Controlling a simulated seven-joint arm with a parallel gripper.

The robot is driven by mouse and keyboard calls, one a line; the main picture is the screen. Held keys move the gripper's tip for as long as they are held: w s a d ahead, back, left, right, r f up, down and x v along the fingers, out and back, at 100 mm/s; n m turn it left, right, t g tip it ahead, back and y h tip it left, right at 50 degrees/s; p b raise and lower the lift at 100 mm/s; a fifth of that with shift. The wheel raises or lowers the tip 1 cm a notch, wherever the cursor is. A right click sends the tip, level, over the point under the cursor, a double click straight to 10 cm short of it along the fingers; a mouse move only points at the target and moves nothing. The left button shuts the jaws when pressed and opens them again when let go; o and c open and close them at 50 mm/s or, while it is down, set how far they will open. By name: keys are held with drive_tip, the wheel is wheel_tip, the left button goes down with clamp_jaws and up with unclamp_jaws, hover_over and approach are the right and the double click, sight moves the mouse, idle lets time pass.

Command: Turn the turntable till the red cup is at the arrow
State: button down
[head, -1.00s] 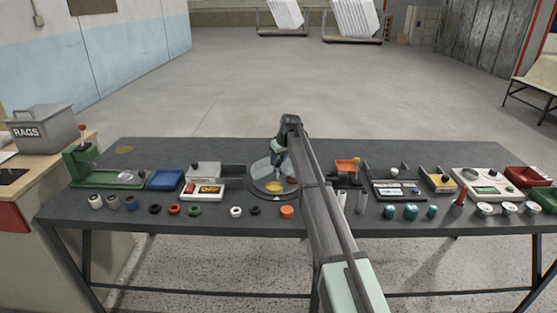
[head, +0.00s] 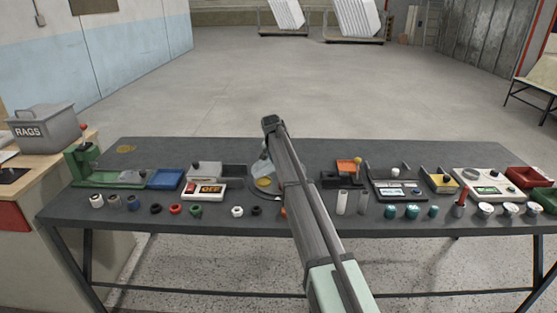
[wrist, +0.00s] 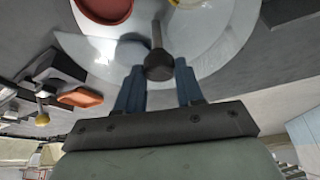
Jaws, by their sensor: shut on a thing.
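The turntable (head: 258,196) is a grey disc near the table's middle, partly hidden behind my arm in the head view. The yellow cup (head: 263,182) sits on its front left part. The red cup (wrist: 104,9) shows at the top edge of the wrist view, with the yellow cup (wrist: 187,2) to its right; my arm hides the red cup in the head view. My gripper (wrist: 158,76) is shut on the dark round knob (wrist: 159,66) of a post on the turntable, a finger on each side. I cannot make out the arrow now.
Several small rings and cups line the table's front.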

drive_tip(key=m, duration=0.2)
drive_tip(key=m+g+h, duration=0.1)
drive_tip(key=m, duration=0.2)
drive_tip(key=shift+w+a+h, duration=0.1)
drive_tip(key=shift+a+h, duration=0.05)
drive_tip(key=shift+h, duration=0.15)
drive_tip(key=shift+m, duration=0.3)
drive_tip(key=c, duration=0.7)
unclamp_jaws()
drive_tip(key=v, duration=1.4)
drive_tip(key=shift+w, duration=0.15)
